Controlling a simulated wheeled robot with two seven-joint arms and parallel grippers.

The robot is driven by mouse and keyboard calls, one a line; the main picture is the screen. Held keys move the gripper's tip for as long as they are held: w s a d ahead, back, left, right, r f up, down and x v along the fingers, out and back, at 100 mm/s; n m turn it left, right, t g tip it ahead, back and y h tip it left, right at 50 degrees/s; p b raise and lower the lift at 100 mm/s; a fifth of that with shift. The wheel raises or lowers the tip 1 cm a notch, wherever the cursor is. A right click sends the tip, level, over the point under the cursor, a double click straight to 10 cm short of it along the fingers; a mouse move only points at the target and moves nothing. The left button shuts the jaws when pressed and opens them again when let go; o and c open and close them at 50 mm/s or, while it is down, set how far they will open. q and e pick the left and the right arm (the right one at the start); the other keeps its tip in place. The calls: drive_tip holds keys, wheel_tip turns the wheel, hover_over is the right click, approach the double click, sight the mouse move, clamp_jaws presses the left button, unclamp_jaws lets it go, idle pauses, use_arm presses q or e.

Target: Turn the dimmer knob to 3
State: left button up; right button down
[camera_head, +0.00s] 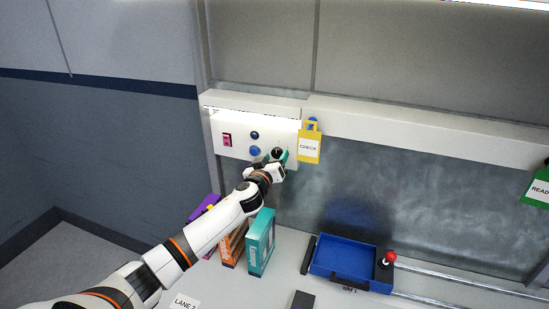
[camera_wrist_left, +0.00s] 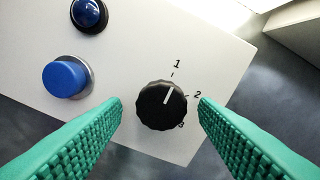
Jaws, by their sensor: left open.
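The dimmer knob (camera_wrist_left: 162,106) is black and ribbed, on a white panel, with marks 1, 2 and 3 around its right side. Its white pointer line points at the 1 mark. The knob also shows in the head view (camera_head: 277,152), partly hidden by my gripper. My left gripper (camera_head: 277,160) is at the panel in the head view. In the wrist view its green ribbed fingers stand open, one on each side of the knob, with visible gaps to it. My right gripper is not in view.
A blue button (camera_wrist_left: 64,78) and a dark blue dome (camera_wrist_left: 90,13) sit left of the knob. A yellow CHECK tag (camera_head: 309,147) hangs close on the right. Boxes, including a teal one (camera_head: 260,242), stand below my arm.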

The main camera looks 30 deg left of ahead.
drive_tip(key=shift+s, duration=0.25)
use_arm(q)
drive_tip(key=c, duration=1)
drive_tip(key=shift+o, duration=0.2)
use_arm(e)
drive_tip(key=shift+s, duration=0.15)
